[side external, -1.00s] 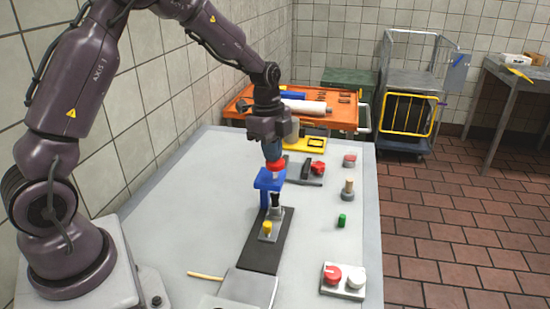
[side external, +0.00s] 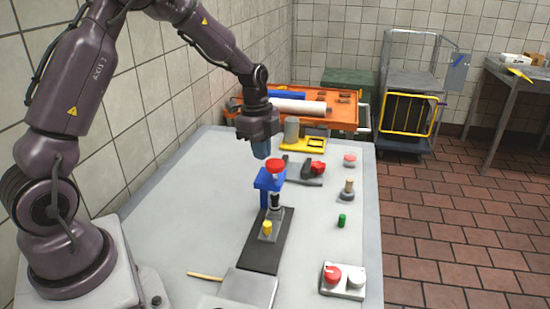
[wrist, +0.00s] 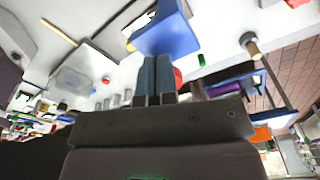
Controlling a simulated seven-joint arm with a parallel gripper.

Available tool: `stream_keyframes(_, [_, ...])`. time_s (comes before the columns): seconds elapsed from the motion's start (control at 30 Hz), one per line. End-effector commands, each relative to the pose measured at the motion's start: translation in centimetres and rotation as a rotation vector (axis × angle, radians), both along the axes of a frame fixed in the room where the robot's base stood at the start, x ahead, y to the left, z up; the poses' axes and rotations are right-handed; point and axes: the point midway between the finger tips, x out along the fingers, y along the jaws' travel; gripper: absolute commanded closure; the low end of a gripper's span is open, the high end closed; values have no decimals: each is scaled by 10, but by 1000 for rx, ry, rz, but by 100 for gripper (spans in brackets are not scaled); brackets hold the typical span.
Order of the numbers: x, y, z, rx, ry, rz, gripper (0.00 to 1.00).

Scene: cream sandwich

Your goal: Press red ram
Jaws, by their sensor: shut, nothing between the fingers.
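The red ram (side external: 275,166) is a round red cap on top of the blue press frame (side external: 265,182), which stands at the far end of a dark base strip (side external: 262,254). My gripper (side external: 261,152) is shut and empty, pointing down, just up and left of the red ram in the side view; I see a small gap between them. In the wrist view my closed fingers (wrist: 155,72) lie in front of the blue frame (wrist: 170,38). A bit of red (wrist: 178,78) shows beside them, mostly hidden.
Below the press on the strip sit a dark post and a yellow knob (side external: 267,227). To the right stand a wood-topped peg (side external: 347,189), a green cylinder (side external: 342,221) and a box with red and white knobs (side external: 343,280). A yellow frame (side external: 303,144) lies behind. The table's left side is mostly clear.

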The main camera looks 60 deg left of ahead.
Motion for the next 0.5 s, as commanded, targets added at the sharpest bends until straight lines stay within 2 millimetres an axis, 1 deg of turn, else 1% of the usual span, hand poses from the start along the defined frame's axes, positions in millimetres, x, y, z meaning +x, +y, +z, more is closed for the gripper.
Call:
stream_keyframes(0.03, [-4, 1, -3, 0, 14, 1, 100])
stream_keyframes(0.13, [-4, 1, -3, -1, 15, 1, 100])
stream_keyframes(0.27, [-3, 1, 4, -1, 12, 1, 100])
stream_keyframes(0.37, [-3, 2, 19, -1, 7, 0, 100])
stream_keyframes(0.5, [-3, 5, 51, 2, 2, 0, 100])
